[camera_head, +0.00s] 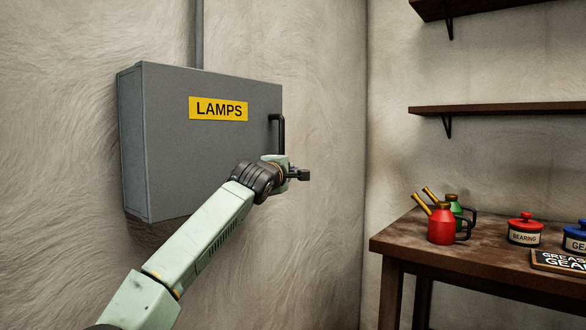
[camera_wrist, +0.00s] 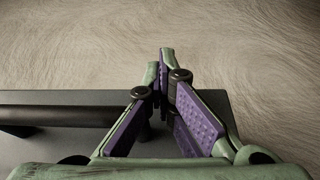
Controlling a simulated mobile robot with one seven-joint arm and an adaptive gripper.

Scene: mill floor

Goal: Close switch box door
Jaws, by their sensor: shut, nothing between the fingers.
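The switch box (camera_head: 165,140) is a grey metal box on the wall. Its front door (camera_head: 190,165) carries a yellow LAMPS label (camera_head: 218,108) and looks flush with the box; whether a small gap remains cannot be seen. The black bar handle (camera_head: 281,132) is upright at the door's right edge. My gripper (camera_head: 306,175) is just right of the box's edge, below the handle, its fingers shut and empty. In the wrist view, the fingertips (camera_wrist: 165,62) reach past the grey door edge, with the dark handle (camera_wrist: 50,111) at left. Contact cannot be told.
A wooden table (camera_head: 400,245) at right holds a red oil can (camera_head: 441,225), a green can (camera_head: 456,208), a red-lidded tin (camera_head: 525,232), a blue-lidded tin (camera_head: 575,238) and a sign (camera_head: 560,262). A shelf (camera_head: 500,109) hangs above. The wall (camera_head: 325,120) right of the box is bare.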

